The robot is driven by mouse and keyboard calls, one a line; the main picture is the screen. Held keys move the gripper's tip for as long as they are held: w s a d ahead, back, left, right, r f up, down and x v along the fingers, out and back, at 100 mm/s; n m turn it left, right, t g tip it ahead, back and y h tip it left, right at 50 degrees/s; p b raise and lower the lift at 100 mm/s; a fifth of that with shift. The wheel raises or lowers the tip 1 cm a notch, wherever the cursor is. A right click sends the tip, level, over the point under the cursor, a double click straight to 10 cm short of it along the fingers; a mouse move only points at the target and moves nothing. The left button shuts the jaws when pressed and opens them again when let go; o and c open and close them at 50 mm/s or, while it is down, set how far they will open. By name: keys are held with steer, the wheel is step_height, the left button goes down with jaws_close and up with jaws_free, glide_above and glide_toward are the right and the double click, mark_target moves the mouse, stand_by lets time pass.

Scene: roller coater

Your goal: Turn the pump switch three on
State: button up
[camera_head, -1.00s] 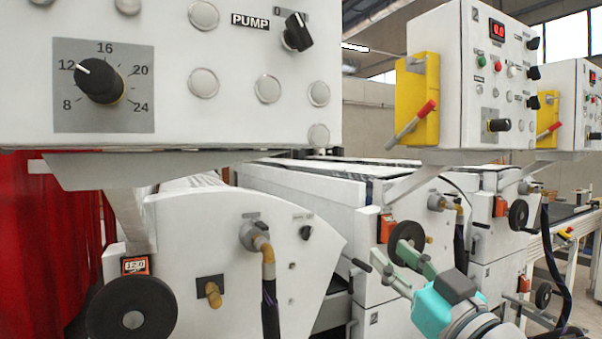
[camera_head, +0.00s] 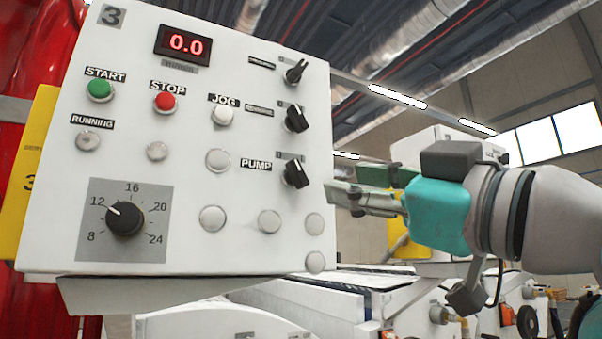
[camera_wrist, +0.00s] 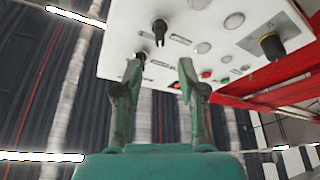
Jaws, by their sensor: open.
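The panel marked 3 (camera_head: 130,235) fills the left of the head view. Its PUMP switch (camera_head: 296,172) is a black knob at the panel's right side, the lowest of three in a column. Its setting is too small to read surely. My gripper (camera_head: 343,184) is just right of this knob, open and empty, its fingers pointing left towards the panel. In the wrist view the panel appears upside down. The pump switch (camera_wrist: 160,30) stands beyond and between the open fingertips of my gripper (camera_wrist: 160,65). A second knob (camera_wrist: 138,58) shows by the left fingertip.
Above the pump switch are two similar knobs, the middle one (camera_head: 296,118) close by. The panel also has a green START button (camera_head: 99,89), a red STOP button (camera_head: 165,101), a dial (camera_head: 125,218) and a display (camera_head: 186,43) reading 0.0. White machines stand behind at lower right.

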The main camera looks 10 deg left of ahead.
mark_target(302, 174)
steer(key=x, duration=1)
steer(key=shift+w+a+r, duration=0.1)
steer(key=shift+w+a, duration=0.05)
jaws_close()
